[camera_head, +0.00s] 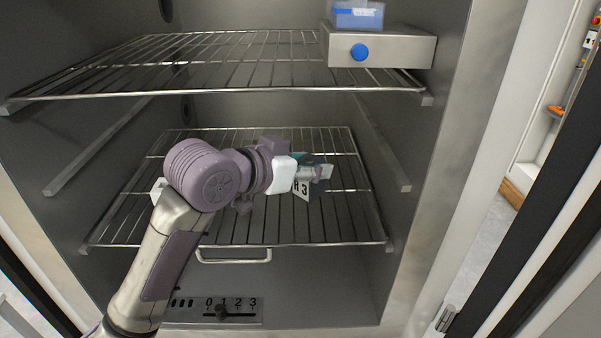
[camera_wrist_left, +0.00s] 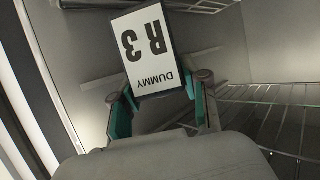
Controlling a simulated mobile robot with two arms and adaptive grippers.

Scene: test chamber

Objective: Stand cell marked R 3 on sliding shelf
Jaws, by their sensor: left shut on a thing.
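The cell marked R 3 (camera_head: 302,189) has a white label and a dark body, and its label also reads DUMMY in the left wrist view (camera_wrist_left: 148,45). My left gripper (camera_head: 314,170) is shut on the cell, with teal fingers on either side of it in the left wrist view (camera_wrist_left: 160,92). The cell is over the right half of the lower wire shelf (camera_head: 260,232), which has a front pull handle (camera_head: 234,258). I cannot tell whether the cell touches the wires. My right gripper is not in view.
An upper wire shelf (camera_head: 220,78) spans the chamber above my arm. It carries a metal box with a blue knob (camera_head: 359,52) and a blue container (camera_head: 357,15). A slider panel marked 0 to 3 (camera_head: 232,308) is below. The lower shelf's front right is bare.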

